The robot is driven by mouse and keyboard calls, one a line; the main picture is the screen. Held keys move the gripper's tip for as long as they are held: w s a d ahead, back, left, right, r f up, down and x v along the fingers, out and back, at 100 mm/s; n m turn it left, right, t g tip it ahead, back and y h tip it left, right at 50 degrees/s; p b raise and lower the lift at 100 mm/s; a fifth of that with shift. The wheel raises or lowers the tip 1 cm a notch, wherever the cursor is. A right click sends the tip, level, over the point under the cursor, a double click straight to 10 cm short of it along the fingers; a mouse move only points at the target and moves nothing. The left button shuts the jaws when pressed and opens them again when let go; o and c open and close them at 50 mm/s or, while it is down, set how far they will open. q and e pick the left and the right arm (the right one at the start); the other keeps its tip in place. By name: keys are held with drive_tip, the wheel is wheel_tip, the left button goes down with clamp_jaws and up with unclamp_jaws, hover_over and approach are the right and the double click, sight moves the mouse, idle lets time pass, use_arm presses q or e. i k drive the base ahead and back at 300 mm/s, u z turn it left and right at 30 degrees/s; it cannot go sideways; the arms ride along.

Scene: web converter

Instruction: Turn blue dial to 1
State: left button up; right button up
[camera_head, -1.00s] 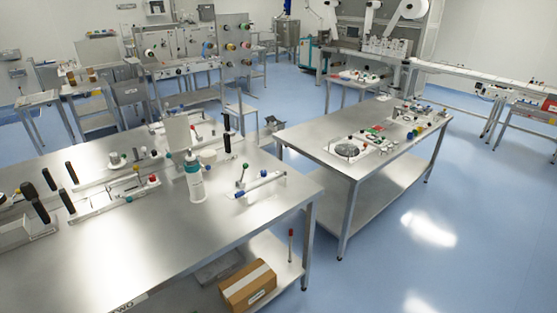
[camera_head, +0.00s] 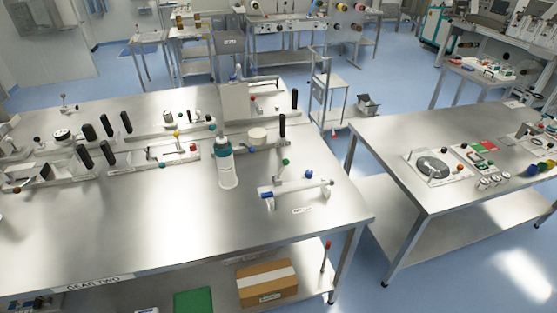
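A small blue knob (camera_head: 308,174) shows near the right end of the left steel table, beside a white bar-shaped fixture (camera_head: 296,188). Another blue round part (camera_head: 546,169) sits among coloured knobs at the right edge of the right table. I cannot tell which of these is the blue dial, and no numbers or pointer position can be read at this size. Neither of my grippers is in view.
The left steel table (camera_head: 150,225) carries a white bottle with a teal top (camera_head: 225,165), black upright handles and several fixtures. The right table (camera_head: 400,135) carries a round dial plate (camera_head: 432,167) and panels. Blue floor (camera_head: 340,290) lies between them. A cardboard box (camera_head: 267,285) sits on a lower shelf.

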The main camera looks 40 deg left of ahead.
sight(309, 173)
drive_tip(key=u, duration=1)
drive_tip(key=i, duration=0.95)
drive_tip(key=u, duration=0.95)
